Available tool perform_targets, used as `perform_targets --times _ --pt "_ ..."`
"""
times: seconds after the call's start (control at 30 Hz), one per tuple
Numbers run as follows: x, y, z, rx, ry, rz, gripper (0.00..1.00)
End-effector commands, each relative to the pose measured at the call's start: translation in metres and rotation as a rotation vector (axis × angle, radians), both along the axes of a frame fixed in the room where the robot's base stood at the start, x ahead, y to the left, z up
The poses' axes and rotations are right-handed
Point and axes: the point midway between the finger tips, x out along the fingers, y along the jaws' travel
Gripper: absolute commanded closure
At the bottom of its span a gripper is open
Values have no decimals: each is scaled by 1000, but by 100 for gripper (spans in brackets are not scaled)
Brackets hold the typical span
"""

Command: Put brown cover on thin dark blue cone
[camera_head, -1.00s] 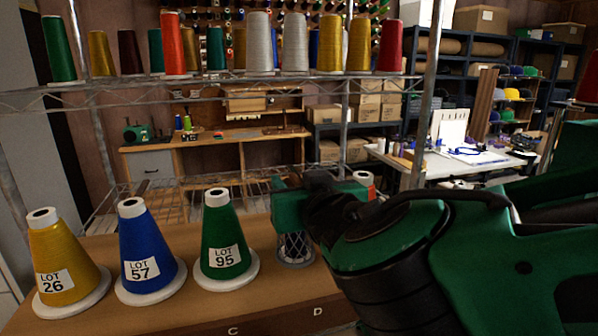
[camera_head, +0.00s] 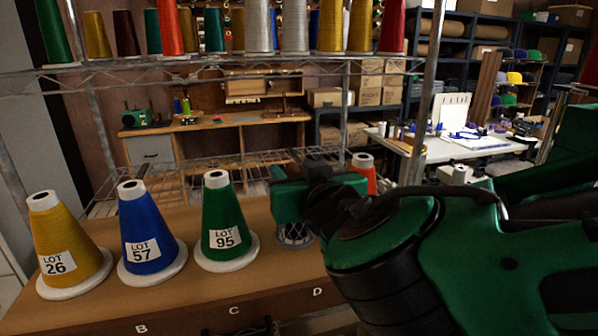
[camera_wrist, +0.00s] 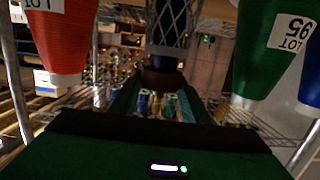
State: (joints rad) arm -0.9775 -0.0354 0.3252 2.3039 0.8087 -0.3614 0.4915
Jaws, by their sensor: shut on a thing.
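A thin dark blue cone in a grey mesh (camera_head: 295,236) stands on the bench to the right of the green cone; in the head view only its lower part shows below my gripper (camera_head: 290,197). In the wrist view, which is upside down, the meshed cone (camera_wrist: 170,22) comes down from the top edge. My gripper (camera_wrist: 165,92) is shut on the brown cover (camera_wrist: 160,82), a dark brown band at the cone's narrow end. I cannot tell whether the cover is seated around the tip or just touching it. In the head view my gripper hides the cover.
Yellow (camera_head: 65,250), blue (camera_head: 148,235) and green (camera_head: 226,225) lot-labelled cones stand to the left on the bench (camera_head: 190,290). A red-orange cone (camera_head: 364,175) stands close to the right, behind my arm. A wire shelf (camera_head: 200,70) with several cones crosses above.

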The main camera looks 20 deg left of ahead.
Motion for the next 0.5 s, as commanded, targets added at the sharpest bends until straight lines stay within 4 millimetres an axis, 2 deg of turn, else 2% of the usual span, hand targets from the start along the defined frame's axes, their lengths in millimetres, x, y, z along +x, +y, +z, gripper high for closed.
perform_targets --times 0.5 --pt "0 0 -6 -1 1 0 78"
